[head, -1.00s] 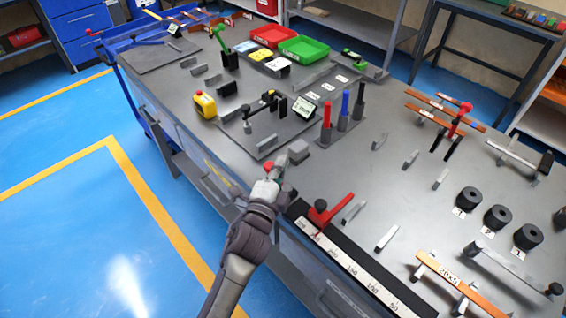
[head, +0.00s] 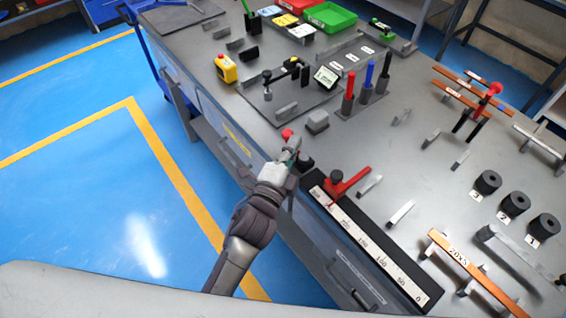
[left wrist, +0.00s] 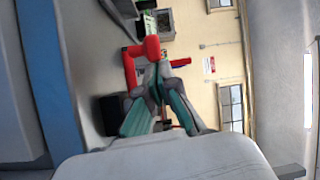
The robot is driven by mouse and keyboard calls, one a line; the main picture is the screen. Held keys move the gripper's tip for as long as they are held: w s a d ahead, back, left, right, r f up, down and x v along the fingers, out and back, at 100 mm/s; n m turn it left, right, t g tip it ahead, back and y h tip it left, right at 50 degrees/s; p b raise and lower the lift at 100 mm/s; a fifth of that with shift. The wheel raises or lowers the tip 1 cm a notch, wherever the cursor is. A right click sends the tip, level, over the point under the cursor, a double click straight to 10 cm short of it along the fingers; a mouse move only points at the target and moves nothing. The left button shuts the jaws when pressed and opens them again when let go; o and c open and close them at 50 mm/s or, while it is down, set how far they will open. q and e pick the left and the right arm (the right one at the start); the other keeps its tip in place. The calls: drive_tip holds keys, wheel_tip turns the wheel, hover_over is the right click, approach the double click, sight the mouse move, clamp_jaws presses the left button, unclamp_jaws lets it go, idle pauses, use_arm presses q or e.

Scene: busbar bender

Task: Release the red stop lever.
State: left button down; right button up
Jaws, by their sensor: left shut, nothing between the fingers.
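A red lever with a round knob shows in the left wrist view (left wrist: 150,47), angled down towards a black block (left wrist: 115,115). In the head view its knob (head: 287,134) shows just past my left gripper (head: 293,147), near the bench's front edge. The left gripper (left wrist: 160,100) is shut and empty, with its fingertips close to the red lever. I cannot tell whether they touch. A second red lever (head: 352,183) sits on the black-edged ruler rail (head: 375,255), right of the gripper. Which is the stop lever is not clear. My right gripper is not in view.
A grey block (head: 317,121) stands just beyond the gripper. Red, blue and dark upright handles (head: 367,85) stand further back. Black cylinders (head: 515,204) and an orange bar (head: 468,268) lie to the right. Blue floor (head: 80,200) is open at left.

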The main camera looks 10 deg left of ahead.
use_arm(q)
drive_tip(key=v, duration=0.8)
